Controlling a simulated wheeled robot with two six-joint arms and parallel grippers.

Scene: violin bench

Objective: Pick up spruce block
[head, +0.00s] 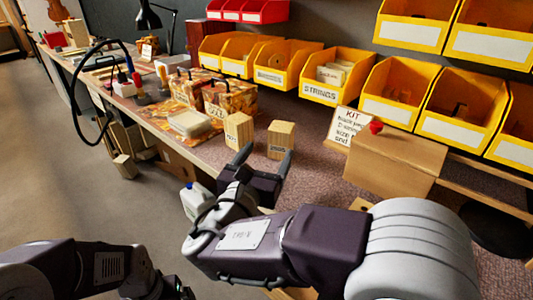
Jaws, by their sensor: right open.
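Two pale wooden blocks stand upright on the bench: a left block (238,131) and a right block (281,139). Each has small dark lettering on its front, too small to read, so I cannot tell which is spruce. My right gripper (265,158) is open and empty, its two fingers spread and pointing toward the blocks. Its fingertips appear just in front of the blocks, one near each; whether they touch cannot be told. My left arm shows at the lower left, with its gripper out of view.
A patterned box (231,98) and a pale stack (189,123) are left of the blocks. A KIT sign (347,124) and a brown box (392,160) with a red knob are to the right. Yellow bins (338,76) line the back. Bare bench lies between blocks and sign.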

